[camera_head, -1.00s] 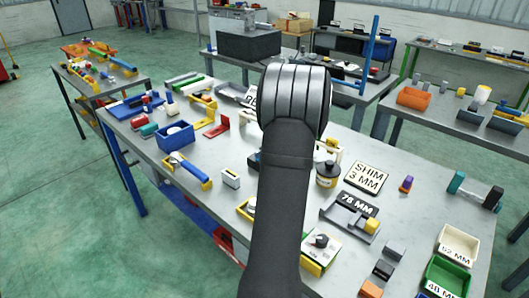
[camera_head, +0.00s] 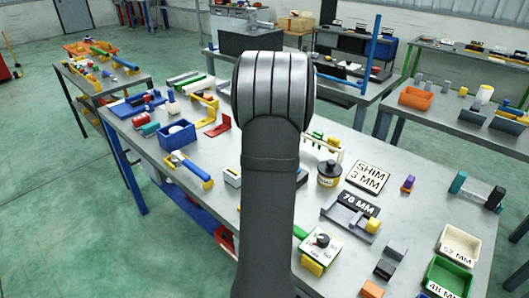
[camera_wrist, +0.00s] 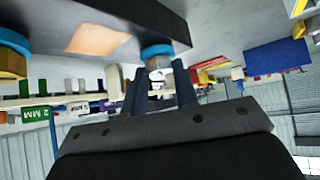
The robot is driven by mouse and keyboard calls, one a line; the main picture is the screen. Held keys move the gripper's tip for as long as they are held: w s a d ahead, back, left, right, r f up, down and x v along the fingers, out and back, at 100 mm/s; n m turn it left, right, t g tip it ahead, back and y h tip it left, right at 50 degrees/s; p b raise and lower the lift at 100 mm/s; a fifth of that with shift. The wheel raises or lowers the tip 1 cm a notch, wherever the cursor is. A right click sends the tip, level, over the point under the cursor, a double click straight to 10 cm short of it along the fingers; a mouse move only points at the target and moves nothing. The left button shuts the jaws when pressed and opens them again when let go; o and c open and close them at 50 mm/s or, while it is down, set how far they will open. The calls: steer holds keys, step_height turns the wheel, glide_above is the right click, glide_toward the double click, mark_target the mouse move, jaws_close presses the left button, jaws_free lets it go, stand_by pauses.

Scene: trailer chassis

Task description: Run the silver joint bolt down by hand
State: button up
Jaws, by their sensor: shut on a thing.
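In the wrist view, my gripper (camera_wrist: 161,72) has its two dark fingers closed around a silver bolt (camera_wrist: 158,62). A blue ring (camera_wrist: 157,50) sits at the bolt's far end, against a dark plate (camera_wrist: 105,18) with a pale orange patch. At the left, a gold bolt head or nut (camera_wrist: 12,64) sits at a second blue ring (camera_wrist: 14,40) on the same plate. I cannot tell how far the silver bolt is in. In the head view, my own arm hides the gripper, the bolt and most of the plate.
The grey workbench (camera_head: 410,205) holds many parts: a blue bin (camera_head: 177,135), a dark-lidded jar (camera_head: 329,174), a "SHIM 3 MM" card (camera_head: 368,177) and a green bin (camera_head: 448,277). A blue post (camera_head: 371,58) rises behind. Bare bench shows at the right.

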steer(key=shift+w+a+r+m+h, duration=0.1)
steer(key=shift+r+m+h, duration=0.1)
steer(key=shift+m+h, duration=0.6)
steer(key=o, duration=1)
steer(key=v, duration=1.7)
steer(key=shift+s, duration=0.35)
